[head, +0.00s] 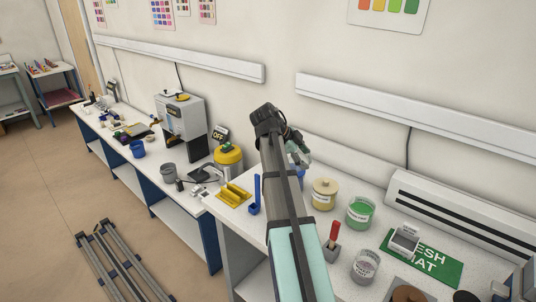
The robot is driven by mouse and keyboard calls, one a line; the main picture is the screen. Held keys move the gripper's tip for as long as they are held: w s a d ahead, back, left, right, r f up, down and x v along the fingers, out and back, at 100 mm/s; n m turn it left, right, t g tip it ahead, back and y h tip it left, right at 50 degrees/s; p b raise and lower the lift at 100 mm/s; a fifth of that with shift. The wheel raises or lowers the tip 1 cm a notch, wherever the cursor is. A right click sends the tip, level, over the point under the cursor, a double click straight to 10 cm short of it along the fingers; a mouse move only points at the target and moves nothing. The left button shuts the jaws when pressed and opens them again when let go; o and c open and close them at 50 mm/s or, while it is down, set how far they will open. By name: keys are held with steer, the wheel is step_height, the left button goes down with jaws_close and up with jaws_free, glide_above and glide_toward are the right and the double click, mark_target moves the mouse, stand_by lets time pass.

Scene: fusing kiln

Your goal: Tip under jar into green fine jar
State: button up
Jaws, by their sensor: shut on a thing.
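The green jar (360,213), with a pale label and green contents, stands upright on the near bench, right of my arm. My gripper (299,155) is beyond my forearm, over the back of the bench and left of the green jar. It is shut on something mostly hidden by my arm. A blue patch (300,171) shows just below the gripper; I cannot tell whether it is held. I cannot pick out the under jar for certain. A clear labelled jar (365,267) with greyish contents stands nearer the front.
A red-handled tool in a grey holder (332,246) is in front. A green mat (428,262) carries a small grey-white device (404,241). A blue holder (254,205) and yellow tray (234,195) lie left.

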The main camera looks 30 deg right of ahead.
steer(key=shift+g, duration=0.3)
steer(key=s+d, duration=0.2)
steer(key=s, duration=0.1)
steer(key=s+d+f, duration=0.1)
steer(key=s+d, duration=0.1)
steer(key=s, duration=0.2)
steer(key=s+d, duration=0.3)
steer(key=shift+s+f, duration=0.2)
steer(key=shift+f, duration=0.1)
steer(key=s+d+r+n+g+h+p, duration=0.1)
steer(key=s+d+n+g+h+p, duration=0.1)
steer(key=s, duration=0.5)
steer(key=shift+n+g+h+p, duration=0.45)
steer(key=shift+n+g+h, duration=0.5)
steer(key=shift+g, duration=0.25)
